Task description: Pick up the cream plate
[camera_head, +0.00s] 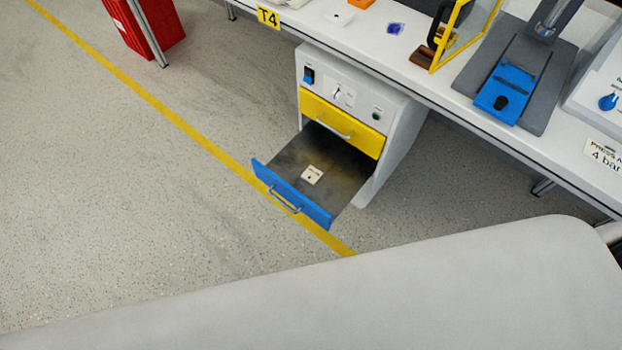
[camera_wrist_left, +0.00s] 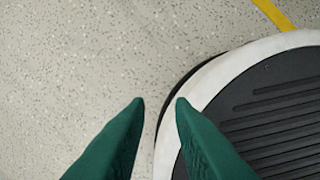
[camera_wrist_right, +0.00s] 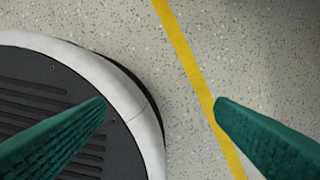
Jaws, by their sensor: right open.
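The cream plate (camera_head: 311,174) is a small, pale square piece with a dark mark in its middle. It lies flat in the pulled-out bottom drawer with the blue front (camera_head: 290,195), in the head view. My left gripper (camera_wrist_left: 160,103) shows only in its own wrist view, with its green fingers a small gap apart and nothing between them. My right gripper (camera_wrist_right: 160,103) shows only in its own wrist view, with its fingers wide apart and empty. Both are above the floor and my base, away from the plate.
The white cabinet (camera_head: 395,145) under the bench (camera_head: 420,85) has a shut yellow drawer (camera_head: 342,122) above the open one. A blue-and-grey press (camera_head: 507,90) stands on the bench. A red bin (camera_head: 125,30) is at the upper left. The floor (camera_head: 120,200) left of the drawer is clear.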

